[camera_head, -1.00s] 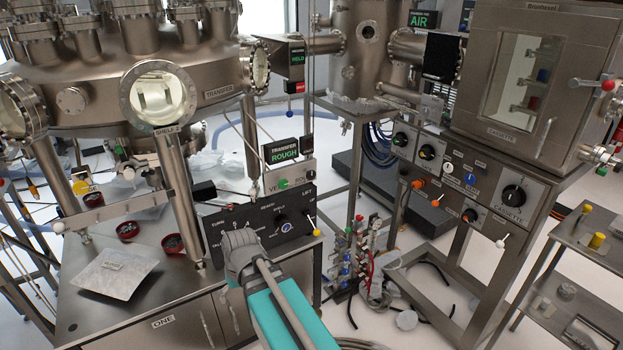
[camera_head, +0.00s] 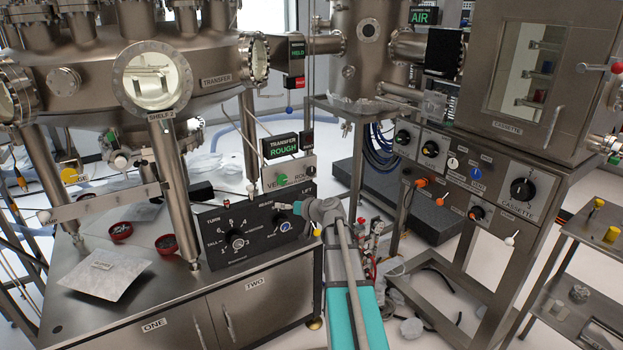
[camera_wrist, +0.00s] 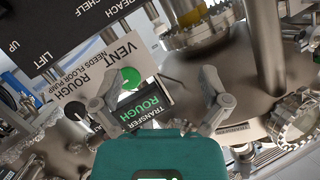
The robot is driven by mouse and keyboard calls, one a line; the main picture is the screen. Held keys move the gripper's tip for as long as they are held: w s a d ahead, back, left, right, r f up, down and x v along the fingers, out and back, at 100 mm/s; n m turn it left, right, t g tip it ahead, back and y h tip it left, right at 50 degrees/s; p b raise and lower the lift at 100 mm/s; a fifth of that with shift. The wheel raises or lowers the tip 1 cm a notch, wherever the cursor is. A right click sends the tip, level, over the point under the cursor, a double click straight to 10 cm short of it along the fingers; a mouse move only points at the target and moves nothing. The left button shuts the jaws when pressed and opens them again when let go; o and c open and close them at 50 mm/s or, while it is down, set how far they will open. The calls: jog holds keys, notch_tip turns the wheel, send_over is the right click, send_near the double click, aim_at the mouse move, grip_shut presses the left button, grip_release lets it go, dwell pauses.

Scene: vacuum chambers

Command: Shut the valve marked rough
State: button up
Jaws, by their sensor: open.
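The small light panel (camera_head: 297,177) with VENT and ROUGH lettering stands behind the black control box. A display reading TRANSFER ROUGH (camera_head: 281,147) is above. My gripper (camera_head: 318,208) is in front of the box's right end, apart from the panel. In the wrist view its fingers (camera_wrist: 162,92) are spread and empty.
The black control box (camera_head: 255,228) with dials sits on the steel cabinet (camera_head: 170,285). The large transfer chamber (camera_head: 215,80) overhangs at the left. Hoses and fittings hang behind my arm. The cassette stand (camera_head: 470,190) is at the right.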

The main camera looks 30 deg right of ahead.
aim_at(312, 171)
jog(key=s+d+r+m+t+h+b, duration=0.1)
jog(key=d+r+m+t+h+b, duration=0.1)
jog(key=d, duration=1.5)
jog(key=m+t+h, duration=0.1)
jog(key=t+h, duration=0.1)
jog(key=h, duration=0.1)
jog(key=shift+s+d+m, duration=0.2)
jog(key=shift+d+m, duration=0.1)
jog(key=shift+w, duration=0.15)
jog(key=w, duration=1.3)
jog(key=shift+w+d, duration=0.2)
jog(key=shift+w, duration=0.1)
jog(key=shift+c, duration=0.3)
jog(key=c, duration=1.1)
